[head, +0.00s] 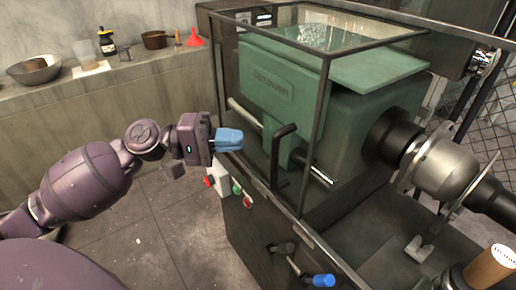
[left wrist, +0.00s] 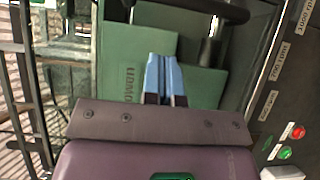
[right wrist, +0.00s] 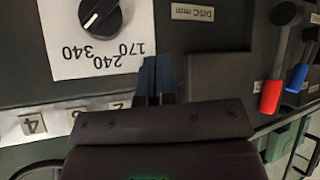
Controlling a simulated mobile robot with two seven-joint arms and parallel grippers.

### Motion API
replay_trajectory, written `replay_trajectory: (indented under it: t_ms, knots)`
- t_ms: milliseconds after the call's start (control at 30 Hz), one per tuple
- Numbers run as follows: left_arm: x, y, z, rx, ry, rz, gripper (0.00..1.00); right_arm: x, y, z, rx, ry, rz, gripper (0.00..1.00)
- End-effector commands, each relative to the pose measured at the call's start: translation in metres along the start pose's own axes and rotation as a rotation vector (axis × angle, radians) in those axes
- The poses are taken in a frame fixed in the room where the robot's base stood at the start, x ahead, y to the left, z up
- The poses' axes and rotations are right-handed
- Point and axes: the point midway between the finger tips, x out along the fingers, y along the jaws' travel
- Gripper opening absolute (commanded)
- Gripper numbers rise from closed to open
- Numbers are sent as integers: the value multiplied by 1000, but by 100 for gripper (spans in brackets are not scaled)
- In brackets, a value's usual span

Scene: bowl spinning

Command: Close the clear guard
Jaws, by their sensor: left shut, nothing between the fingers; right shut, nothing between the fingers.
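The clear guard (head: 322,105), a glass box with a dark metal frame, stands around the green headstock (head: 285,95) of the lathe. The chuck (head: 390,138) and the silver workpiece (head: 440,165) are to its right, outside the frame. A black handle (head: 283,150) is on the guard's front. My left gripper (head: 229,139) is shut and empty, left of the handle and apart from it. In the left wrist view its blue fingers (left wrist: 164,70) point toward the green headstock. My right gripper (right wrist: 158,75) is shut and empty before a dial panel; the head view does not show it.
A control box (head: 238,188) with red and green buttons is below the left gripper. A blue-tipped lever (head: 323,280) sticks out low on the front. A shelf (head: 110,85) with bowls and a red funnel runs along the back wall. Floor is clear at left.

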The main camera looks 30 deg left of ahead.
Motion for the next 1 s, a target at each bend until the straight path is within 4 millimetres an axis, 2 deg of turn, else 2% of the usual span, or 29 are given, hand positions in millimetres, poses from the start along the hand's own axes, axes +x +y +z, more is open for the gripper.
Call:
replay_trajectory:
  t_ms: [100,333,533,1000]
  knots:
    - [21,0,0,3,-3,-1,0,4,-1,-6,1,13,-2,0]
    - [40,2,21,4,-3,0,0,3,-1,-14,5,27,-1,0]
    - [47,1,28,2,-1,0,0,1,-1,-11,7,21,1,0]
    - [48,1,30,2,0,1,0,0,-2,-10,8,18,0,0]
